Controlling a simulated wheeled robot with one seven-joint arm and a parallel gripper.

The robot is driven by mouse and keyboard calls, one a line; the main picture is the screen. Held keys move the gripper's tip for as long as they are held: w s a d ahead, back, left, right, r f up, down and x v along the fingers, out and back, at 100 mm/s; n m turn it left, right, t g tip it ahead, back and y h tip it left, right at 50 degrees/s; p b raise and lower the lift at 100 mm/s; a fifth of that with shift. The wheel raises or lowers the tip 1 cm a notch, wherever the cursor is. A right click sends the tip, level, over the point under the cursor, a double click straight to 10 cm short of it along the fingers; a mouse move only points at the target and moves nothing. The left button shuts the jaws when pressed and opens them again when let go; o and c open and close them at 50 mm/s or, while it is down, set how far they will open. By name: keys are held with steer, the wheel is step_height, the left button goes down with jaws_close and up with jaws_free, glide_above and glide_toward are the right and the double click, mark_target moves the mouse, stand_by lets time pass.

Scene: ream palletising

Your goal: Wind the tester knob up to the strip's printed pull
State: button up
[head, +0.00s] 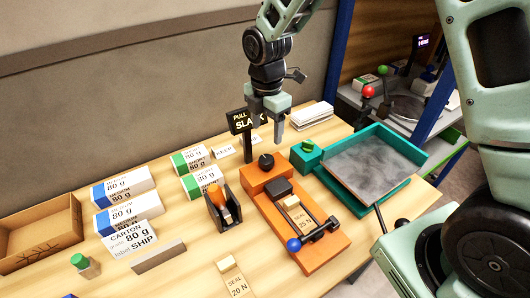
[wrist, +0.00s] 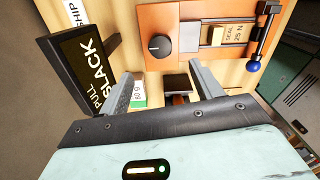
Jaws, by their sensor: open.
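The orange tester (head: 325,252) lies on the wooden bench, with its black knob (head: 266,162) on the raised far end. The knob also shows in the wrist view (wrist: 159,46). A strip printed SEAL 25 N (head: 297,213) lies on the tester, beside a dark lever with a blue ball (head: 293,244). The black display (head: 241,122) reads PULL SLACK; it also shows in the wrist view (wrist: 75,70). My gripper (head: 267,134) is open and empty, above and beyond the knob, fingers pointing down and apart from it.
A second strip, SEAL 20 N (head: 233,278), lies at the front. A black holder (head: 215,213) stands left of the tester. A green-topped teal block (head: 306,158) and a teal tray (head: 400,186) stand at right. Paper reams (head: 133,210) and a carton (head: 20,262) are at left.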

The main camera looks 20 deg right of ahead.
mark_target(267, 159)
step_height(267, 159, down, 10)
steer(key=shift+f+p, duration=0.1)
steer(key=shift+p, duration=0.95)
steer(key=c, duration=1)
